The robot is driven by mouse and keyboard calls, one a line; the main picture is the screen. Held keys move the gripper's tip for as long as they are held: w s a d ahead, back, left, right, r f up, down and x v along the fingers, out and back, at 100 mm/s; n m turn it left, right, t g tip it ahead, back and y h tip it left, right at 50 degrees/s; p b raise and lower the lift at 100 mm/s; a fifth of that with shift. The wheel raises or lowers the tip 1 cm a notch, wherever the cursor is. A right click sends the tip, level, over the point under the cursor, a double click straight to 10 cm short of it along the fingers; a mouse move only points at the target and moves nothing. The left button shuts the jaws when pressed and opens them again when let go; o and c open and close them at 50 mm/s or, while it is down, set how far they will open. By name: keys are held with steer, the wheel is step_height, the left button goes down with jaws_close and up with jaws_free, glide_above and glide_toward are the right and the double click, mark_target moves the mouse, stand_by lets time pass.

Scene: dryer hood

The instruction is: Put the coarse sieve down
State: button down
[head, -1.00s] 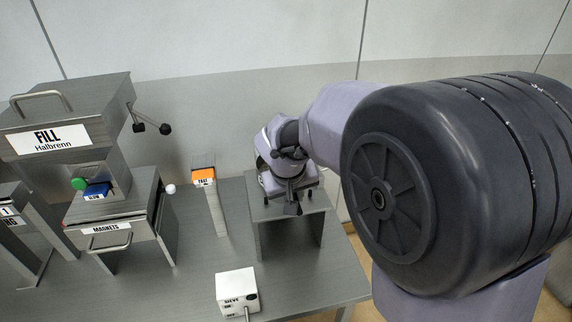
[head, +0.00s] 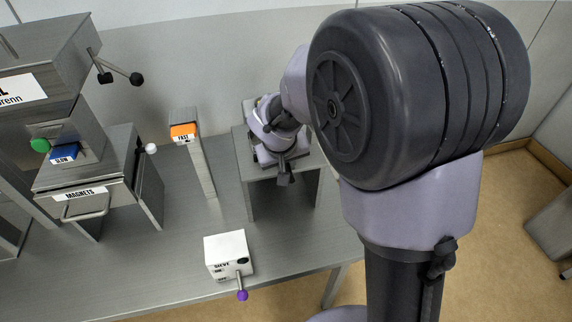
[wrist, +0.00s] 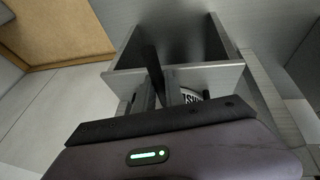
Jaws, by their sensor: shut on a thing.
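My gripper (head: 277,150) is over the grey metal stand (head: 247,190) at the right end of the bench. It is only partly visible there behind my arm. In the wrist view my gripper (wrist: 163,85) is shut on a thin dark bar (wrist: 152,65), apparently the handle of the coarse sieve. The rest of the sieve cannot be made out. A white label with black letters shows just right of the fingers, mostly hidden. The stand (wrist: 205,76) lies just beyond the fingertips. I cannot tell whether the sieve touches it.
A white SIEVE switch box (head: 228,250) with a purple-knobbed lever stands at the bench front. A post with an orange FAST block (head: 184,131) is left of the stand. The MAGNETS housing (head: 85,175) and blue SLOW block (head: 64,153) are farther left. Bare bench lies between.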

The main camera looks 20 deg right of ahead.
steer(key=c, duration=1.8)
jaws_free()
steer(key=shift+f, duration=0.15)
steer(key=shift+c, duration=0.2)
steer(key=o, duration=0.4)
steer(key=shift+o, duration=0.2)
